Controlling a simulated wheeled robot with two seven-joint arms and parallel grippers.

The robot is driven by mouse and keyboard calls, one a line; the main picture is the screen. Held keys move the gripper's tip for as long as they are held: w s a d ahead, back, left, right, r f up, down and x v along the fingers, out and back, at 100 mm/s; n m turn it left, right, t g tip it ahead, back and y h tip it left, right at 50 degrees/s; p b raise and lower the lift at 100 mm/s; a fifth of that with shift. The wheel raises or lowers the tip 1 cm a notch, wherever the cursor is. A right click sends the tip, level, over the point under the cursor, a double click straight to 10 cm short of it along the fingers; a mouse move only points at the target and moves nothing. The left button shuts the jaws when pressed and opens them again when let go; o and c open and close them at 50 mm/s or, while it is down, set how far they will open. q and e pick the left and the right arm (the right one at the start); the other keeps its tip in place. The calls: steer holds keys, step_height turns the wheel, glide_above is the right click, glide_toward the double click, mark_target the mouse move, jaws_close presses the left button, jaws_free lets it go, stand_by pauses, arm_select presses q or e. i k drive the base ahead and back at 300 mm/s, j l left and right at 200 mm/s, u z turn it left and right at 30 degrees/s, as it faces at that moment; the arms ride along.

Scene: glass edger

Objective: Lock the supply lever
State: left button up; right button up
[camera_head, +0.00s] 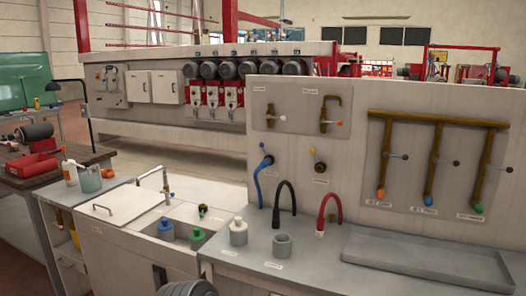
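A grey panel on the right carries several levers, and I cannot tell which one is the supply lever because the labels are too small to read.
Below the panel, a grey counter holds a white bottle (238,232), a grey cup (282,246) and a shallow tray (425,262). Blue (258,185), black (285,195) and red (329,210) hoses rise in front of the panel. A sink unit (130,222) stands left.

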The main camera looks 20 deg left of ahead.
mark_target(261, 146)
steer(key=i+j, duration=0.1)
steer(key=j, duration=0.55)
steer(key=j+u, duration=0.1)
steer(key=j, duration=0.5)
steer(key=i, duration=0.05)
